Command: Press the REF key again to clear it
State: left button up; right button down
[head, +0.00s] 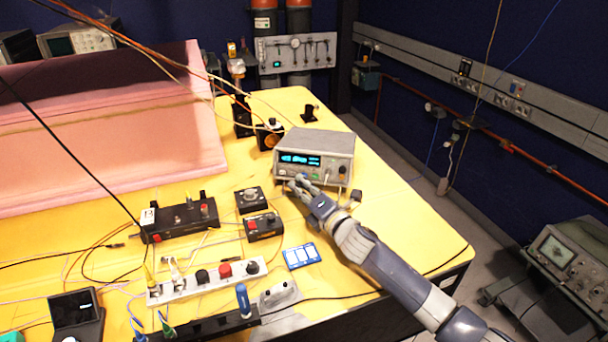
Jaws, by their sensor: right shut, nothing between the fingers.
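A grey bench instrument (318,147) with a lit blue display (300,160) stands on the yellow table. Its front panel faces me, with small controls along the lower part. My right gripper (297,182) is shut and empty, its fingertips at the lower left of this front panel. I cannot tell whether the fingertips touch a key. The REF key's label is too small to read, and the fingers cover part of the panel. My left gripper is not in view.
On the yellow table (375,215) stand a black box with a red knob (265,227), a blue-and-white card (301,256) and a power strip (205,282). Pink foam (110,130) fills the left. An oscilloscope (565,255) stands on a cart at right.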

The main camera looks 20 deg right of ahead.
jog(key=shift+s+a+r+p, duration=0.15)
jog(key=shift+s+a+p, duration=0.25)
jog(key=shift+s, duration=0.1)
jog(key=shift+s+a+r+p, duration=0.15)
jog(key=shift+s+a+p, duration=0.25)
jog(key=shift+s, duration=0.4)
jog(key=shift+s+a+r+p, duration=0.2)
jog(key=shift+s+a, duration=0.25)
jog(key=shift+s, duration=0.35)
